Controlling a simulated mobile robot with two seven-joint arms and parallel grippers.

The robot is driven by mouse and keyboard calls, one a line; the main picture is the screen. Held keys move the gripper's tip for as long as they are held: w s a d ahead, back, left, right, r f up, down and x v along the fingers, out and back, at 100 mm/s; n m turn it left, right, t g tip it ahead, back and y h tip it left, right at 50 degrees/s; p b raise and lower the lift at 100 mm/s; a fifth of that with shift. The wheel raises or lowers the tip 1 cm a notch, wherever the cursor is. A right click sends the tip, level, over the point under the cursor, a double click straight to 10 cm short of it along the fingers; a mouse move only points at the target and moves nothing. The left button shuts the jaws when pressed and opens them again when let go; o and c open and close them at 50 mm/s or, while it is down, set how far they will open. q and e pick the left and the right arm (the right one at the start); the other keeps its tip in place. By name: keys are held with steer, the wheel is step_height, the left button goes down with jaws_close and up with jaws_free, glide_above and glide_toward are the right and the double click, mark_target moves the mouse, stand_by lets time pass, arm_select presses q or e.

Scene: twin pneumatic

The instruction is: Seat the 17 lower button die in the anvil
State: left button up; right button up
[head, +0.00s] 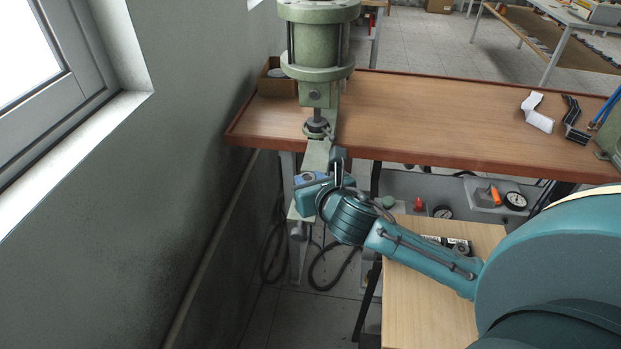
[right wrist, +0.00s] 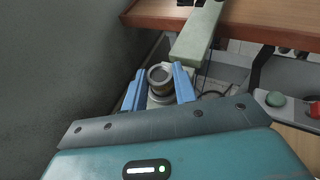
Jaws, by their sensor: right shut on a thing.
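My right gripper (head: 309,181) reaches in from the right, below the ram of the green press (head: 318,40). In the right wrist view its two blue fingers (right wrist: 158,88) are shut on a round grey metal die (right wrist: 160,77) with a dark hollow top, held upright. The die shows only as a small grey top between the fingers in the head view (head: 308,176). A pale green part, seemingly the anvil (head: 300,215), shows just below the fingers. Whether the die touches it is hidden. My left gripper is not in view.
The press's ram (head: 317,125) hangs above and behind the gripper. The grey wall (head: 150,200) stands close on the left. A brown bench (head: 430,115) lies behind, with a white bracket (head: 537,112) and a black one (head: 574,120). A small wooden table (head: 430,300) stands below my arm.

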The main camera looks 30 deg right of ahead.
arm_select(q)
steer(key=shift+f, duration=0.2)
arm_select(e)
steer(key=shift+f, duration=0.55)
steer(key=o, duration=1.1)
steer(key=shift+s+f, duration=0.1)
steer(key=shift+f, duration=0.05)
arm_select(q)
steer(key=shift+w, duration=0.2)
arm_select(e)
steer(key=shift+o, duration=0.2)
steer(key=v, duration=0.3)
steer(key=shift+b, duration=0.3)
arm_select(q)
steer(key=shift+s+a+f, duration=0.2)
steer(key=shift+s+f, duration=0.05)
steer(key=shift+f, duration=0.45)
arm_select(e)
steer(key=d+v, duration=0.1)
steer(key=v, duration=0.9)
steer(key=shift+a, duration=0.5)
